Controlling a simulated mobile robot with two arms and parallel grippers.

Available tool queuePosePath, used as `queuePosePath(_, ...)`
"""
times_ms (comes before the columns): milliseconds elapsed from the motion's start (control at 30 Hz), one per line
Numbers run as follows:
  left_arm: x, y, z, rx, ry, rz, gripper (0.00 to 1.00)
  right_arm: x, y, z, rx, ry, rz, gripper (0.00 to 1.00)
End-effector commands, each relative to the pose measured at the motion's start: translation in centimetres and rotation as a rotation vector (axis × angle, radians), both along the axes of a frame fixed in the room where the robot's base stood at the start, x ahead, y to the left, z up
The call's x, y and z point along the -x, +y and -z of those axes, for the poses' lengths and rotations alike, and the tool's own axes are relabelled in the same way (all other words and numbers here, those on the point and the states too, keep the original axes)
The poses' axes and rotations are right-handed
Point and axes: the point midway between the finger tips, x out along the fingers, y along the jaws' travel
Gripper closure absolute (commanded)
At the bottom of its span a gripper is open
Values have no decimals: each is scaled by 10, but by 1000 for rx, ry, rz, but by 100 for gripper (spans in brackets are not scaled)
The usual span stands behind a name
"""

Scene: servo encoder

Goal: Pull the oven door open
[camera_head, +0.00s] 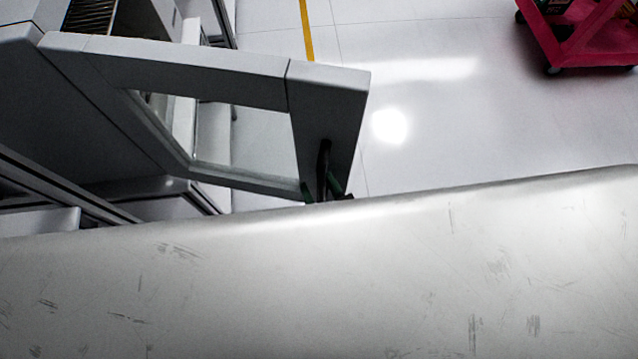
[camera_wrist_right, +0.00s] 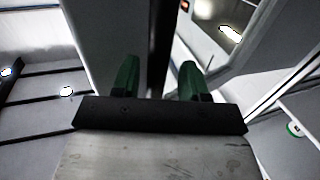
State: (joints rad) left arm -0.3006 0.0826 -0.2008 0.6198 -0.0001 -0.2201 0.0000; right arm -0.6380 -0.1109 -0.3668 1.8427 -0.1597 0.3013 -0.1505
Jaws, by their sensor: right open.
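The oven door (camera_head: 190,58) is a thick grey frame with a window, at the upper left of the head view. It stands out from the grey oven body (camera_head: 60,110), swung away from it. A dark upright handle (camera_head: 323,160) is on its right end. My right gripper (camera_head: 322,190) is at the handle's lower end, mostly hidden behind my pale arm. In the right wrist view, the green fingers (camera_wrist_right: 158,78) are apart, with the black handle (camera_wrist_right: 161,40) between them. Contact cannot be told. My left gripper is not in view.
A red cart (camera_head: 585,35) stands at the far upper right. The pale tiled floor (camera_head: 450,120) to the right of the door is clear, with a yellow line (camera_head: 307,30) beyond it. My large pale arm link fills the lower half of the head view.

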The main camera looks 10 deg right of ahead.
Motion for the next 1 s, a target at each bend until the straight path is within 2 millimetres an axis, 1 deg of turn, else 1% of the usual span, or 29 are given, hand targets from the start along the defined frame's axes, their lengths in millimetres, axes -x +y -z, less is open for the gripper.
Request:
queuePosePath(67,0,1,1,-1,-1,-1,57,2,-1,1,1,2,0,56)
queuePosePath(167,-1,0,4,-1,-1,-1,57,10,-3,3,1,5,-1,56)
queuePosePath(267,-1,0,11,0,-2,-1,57,26,-7,5,2,6,-1,56)
queuePosePath(500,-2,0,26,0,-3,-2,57,73,-20,5,3,5,-1,56)
queuePosePath(633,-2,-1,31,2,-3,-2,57,91,-25,3,1,4,-1,56)
queuePosePath(800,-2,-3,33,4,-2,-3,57,102,-28,1,1,1,-1,56)
queuePosePath(1000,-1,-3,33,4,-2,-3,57,103,-29,0,1,-1,-1,56)
